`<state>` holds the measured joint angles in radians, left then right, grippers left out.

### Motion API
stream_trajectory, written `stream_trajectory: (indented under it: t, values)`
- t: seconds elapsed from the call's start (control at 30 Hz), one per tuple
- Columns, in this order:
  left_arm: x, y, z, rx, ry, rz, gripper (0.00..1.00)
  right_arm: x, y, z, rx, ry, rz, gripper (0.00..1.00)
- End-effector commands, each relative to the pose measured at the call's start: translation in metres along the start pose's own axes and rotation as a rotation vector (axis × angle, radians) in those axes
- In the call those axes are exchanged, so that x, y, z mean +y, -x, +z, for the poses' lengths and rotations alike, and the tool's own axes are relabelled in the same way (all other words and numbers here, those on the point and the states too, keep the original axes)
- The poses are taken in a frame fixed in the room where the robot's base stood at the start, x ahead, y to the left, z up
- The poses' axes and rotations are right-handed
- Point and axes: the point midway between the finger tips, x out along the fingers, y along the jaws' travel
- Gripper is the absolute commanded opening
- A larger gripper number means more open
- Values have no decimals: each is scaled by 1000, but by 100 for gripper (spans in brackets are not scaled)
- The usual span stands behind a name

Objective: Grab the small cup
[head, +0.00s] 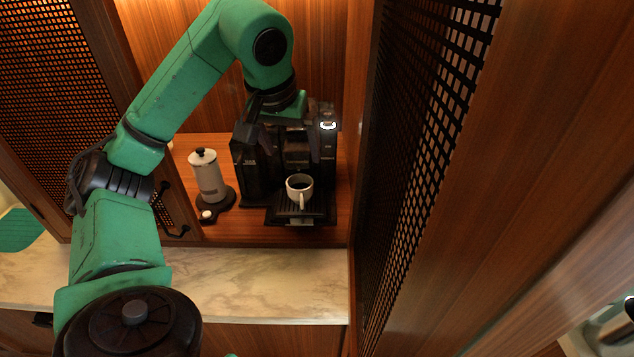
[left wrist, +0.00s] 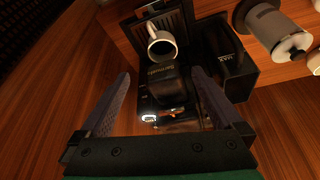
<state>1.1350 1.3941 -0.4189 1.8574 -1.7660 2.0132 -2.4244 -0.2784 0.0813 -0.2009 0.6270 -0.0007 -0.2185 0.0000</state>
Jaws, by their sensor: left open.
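The small white cup (head: 300,187) stands upright on the drip tray (head: 320,213) of a black coffee machine (head: 262,175). Dark liquid shows inside, and its handle points toward the front. In the left wrist view the cup (left wrist: 162,43) is near the top, beyond the machine's head. My left gripper (head: 284,118) is above the top of the coffee machine, higher and farther back than the cup. In the left wrist view its two fingers (left wrist: 160,90) are spread wide with nothing held between them. My right gripper is not in view.
A white and black canister (head: 207,178) stands left of the machine on a dark base with a small white knob. The niche has wooden walls, with a lattice door (head: 425,130) close on the right. The marble counter (head: 260,285) in front is clear.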

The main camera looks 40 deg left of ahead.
Motion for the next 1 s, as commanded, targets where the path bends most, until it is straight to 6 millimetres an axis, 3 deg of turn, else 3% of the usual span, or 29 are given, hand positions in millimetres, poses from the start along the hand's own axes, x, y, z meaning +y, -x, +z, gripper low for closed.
stream_trajectory:
  t: [0.03, 0.23, 0.37, 0.5, 0.6, 0.83, 1.0]
  values:
    - [0, -22, 4, -6, 1, -2, 100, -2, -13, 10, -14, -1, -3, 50]
    - [0, -64, 2, -5, 2, 1, 100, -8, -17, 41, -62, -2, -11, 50]
    - [1, -79, 1, -5, 2, 2, 100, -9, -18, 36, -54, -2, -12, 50]
    - [0, -105, 1, -6, 2, 2, 100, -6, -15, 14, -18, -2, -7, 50]
    - [1, -120, 1, -4, 3, 3, 100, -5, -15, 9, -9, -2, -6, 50]
    - [1, -124, 1, -1, 3, 6, 100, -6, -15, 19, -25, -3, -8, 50]
    - [2, -123, 1, -2, 3, 6, 35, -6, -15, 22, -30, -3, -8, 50]
